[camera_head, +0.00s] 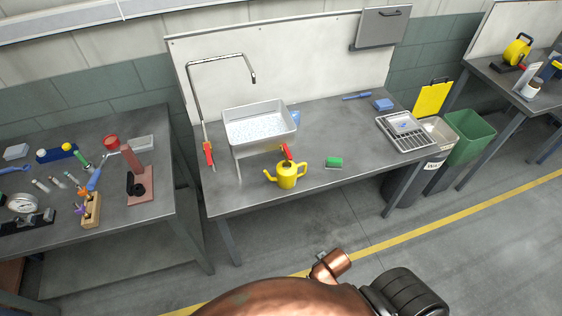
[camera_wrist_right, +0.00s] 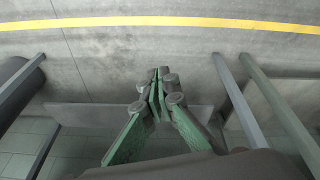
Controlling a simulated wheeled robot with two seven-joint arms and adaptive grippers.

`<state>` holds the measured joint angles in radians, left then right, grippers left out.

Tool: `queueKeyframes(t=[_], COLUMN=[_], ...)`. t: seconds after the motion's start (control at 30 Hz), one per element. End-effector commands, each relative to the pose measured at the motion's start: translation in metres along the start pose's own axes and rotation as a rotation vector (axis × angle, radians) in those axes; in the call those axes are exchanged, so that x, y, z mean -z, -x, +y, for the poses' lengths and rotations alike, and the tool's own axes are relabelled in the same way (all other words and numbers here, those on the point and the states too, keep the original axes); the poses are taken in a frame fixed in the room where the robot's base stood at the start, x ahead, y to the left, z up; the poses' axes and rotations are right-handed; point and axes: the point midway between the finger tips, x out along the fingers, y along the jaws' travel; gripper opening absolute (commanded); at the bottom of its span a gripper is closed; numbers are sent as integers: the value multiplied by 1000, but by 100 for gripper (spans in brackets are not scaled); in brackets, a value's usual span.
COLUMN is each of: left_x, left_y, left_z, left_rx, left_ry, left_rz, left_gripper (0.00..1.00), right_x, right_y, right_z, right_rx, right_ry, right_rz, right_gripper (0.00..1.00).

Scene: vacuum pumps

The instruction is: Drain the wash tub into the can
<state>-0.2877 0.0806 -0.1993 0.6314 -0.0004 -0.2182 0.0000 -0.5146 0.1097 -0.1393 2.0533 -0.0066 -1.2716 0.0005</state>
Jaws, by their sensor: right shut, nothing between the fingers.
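The wash tub (camera_head: 262,140) is a pale grey rectangular basin raised on a stand at the left-middle of the workbench, with bluish speckled contents. A red part (camera_head: 287,152) shows at its front right, just above the can. The can (camera_head: 287,178) is a yellow watering can on the bench in front of the tub, its spout to the left. My right gripper (camera_wrist_right: 158,78) is shut and empty in the right wrist view, over the floor and away from the tub and can. My left gripper is not in view.
A tall tap (camera_head: 188,90) with a red handle stands left of the tub. A green sponge (camera_head: 334,162) lies right of the can. A drying rack (camera_head: 406,132) is at the bench's right end. A tool-covered table (camera_head: 150,218) stands left; bins (camera_head: 470,135) stand right.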

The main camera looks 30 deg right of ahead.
Motion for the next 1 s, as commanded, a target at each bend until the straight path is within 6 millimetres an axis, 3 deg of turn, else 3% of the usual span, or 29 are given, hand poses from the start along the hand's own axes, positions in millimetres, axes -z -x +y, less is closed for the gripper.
queueKeyframes(t=[0.3,0.47,0.67,0.87,1.0], left_x=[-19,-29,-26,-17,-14], left_y=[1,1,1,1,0], left_z=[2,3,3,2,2], left_rx=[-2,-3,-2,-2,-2], left_ry=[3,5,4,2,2], left_rz=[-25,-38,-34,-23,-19], left_gripper=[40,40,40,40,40], right_x=[37,59,93,150,220], right_y=[82,91,92,98,120], right_z=[19,32,42,42,27], right_rx=[-101,-213,-368,-577,-812], right_ry=[21,50,102,195,312], right_rz=[25,12,0,2,35], right_gripper=[0,0,0,0,0])
